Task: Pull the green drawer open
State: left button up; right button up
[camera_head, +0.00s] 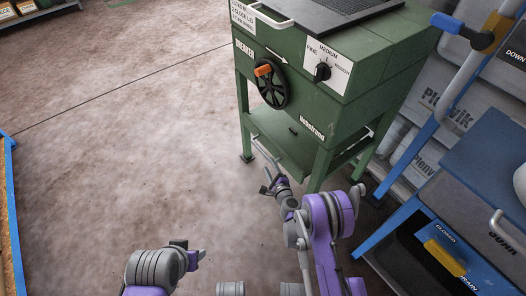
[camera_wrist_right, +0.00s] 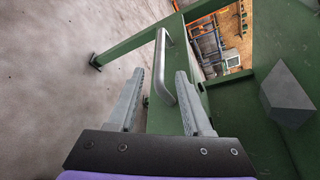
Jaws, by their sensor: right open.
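My right gripper (camera_head: 270,187) is open near the handle's near end. In the wrist view its two fingers lie either side of the handle's line, not closed on it; I cannot tell how deep the bar sits between them. My left gripper (camera_head: 193,256) is low over the floor, away from the mixer; its jaw state is unclear.
The mixer's green legs (camera_head: 321,170) stand close to the right gripper. A wheel (camera_head: 270,83) with an orange knob is above the drawer. A blue machine (camera_head: 480,165) stands at the right. The brown floor (camera_head: 130,130) in front and left is clear.

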aim_at(265, 155)
jog(key=b+x, duration=0.2)
jog(key=x, duration=0.8)
jog(key=shift+s, duration=0.1)
grip_shut()
dwell(1.1)
